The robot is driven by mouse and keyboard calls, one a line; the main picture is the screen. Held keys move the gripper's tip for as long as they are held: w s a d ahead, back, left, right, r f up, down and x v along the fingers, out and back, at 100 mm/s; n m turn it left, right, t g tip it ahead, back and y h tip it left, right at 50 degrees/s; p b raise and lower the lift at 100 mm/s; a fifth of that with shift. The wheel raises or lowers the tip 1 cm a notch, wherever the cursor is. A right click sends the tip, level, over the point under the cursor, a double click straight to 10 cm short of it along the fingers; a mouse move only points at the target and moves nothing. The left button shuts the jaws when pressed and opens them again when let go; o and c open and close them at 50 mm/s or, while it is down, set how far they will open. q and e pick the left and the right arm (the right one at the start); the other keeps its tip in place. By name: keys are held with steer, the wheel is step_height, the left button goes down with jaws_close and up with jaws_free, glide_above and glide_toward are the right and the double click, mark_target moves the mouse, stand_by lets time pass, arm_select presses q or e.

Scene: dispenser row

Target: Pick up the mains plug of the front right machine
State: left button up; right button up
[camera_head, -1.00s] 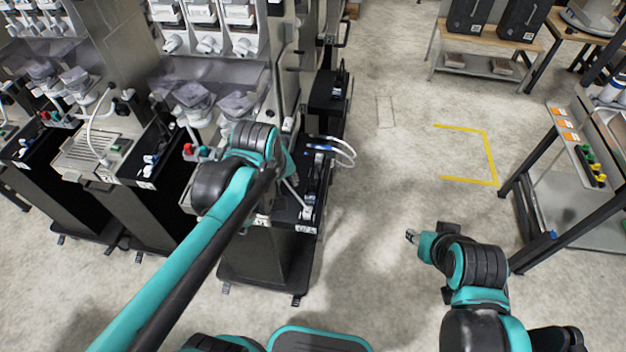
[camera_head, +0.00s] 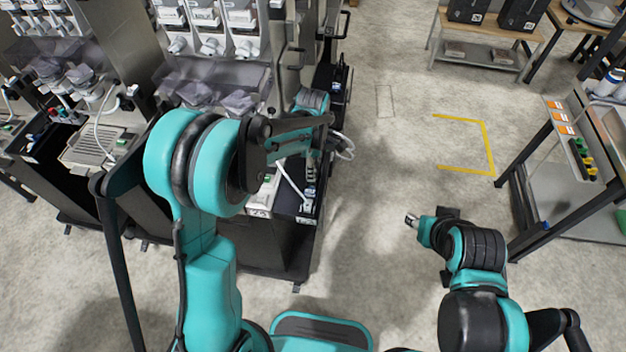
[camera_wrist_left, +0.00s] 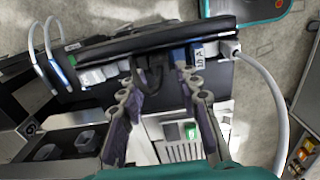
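The front right machine (camera_head: 275,240) stands left of centre in the head view, partly behind my left arm. A white plug (camera_head: 306,206) with a white cable sits at the near end of its black side shelf. In the left wrist view a white plug (camera_wrist_left: 234,50), apparently the same one, is at the upper right beside a blue-and-white label, its cable curving down. My left gripper (camera_wrist_left: 163,85) is open over the shelf, the plug apart from its fingers on the right. A dark part shows between the fingertips; I cannot tell whether they touch it. My right gripper (camera_head: 411,220) is away over bare floor; its finger state is unclear.
A looped white cable (camera_head: 343,147) hangs at the shelf's far end. More machines stand in a row on the left. A black-framed rack (camera_head: 508,190) is on the right. The floor between, with yellow corner tape (camera_head: 487,150), is clear.

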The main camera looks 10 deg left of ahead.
arm_select(q)
step_height(320, 180, down, 4)
steer(key=shift+d+b, duration=0.1)
steer(key=shift+b, duration=0.3)
jaws_close()
steer(key=shift+r, duration=0.1)
steer(key=shift+r, duration=0.5)
step_height(320, 180, up, 3)
steer(key=shift+f+p, duration=0.1)
steer(key=shift+p, duration=0.5)
steer(key=s+d+r+p, duration=0.1)
steer(key=s+d+r, duration=0.3)
steer(key=d+r, duration=0.3)
steer(key=d, duration=0.4)
steer(key=shift+p, duration=0.3)
steer(key=shift+s+r+p, duration=0.1)
steer(key=shift+r+p, duration=0.65)
steer(key=shift+r, duration=0.35)
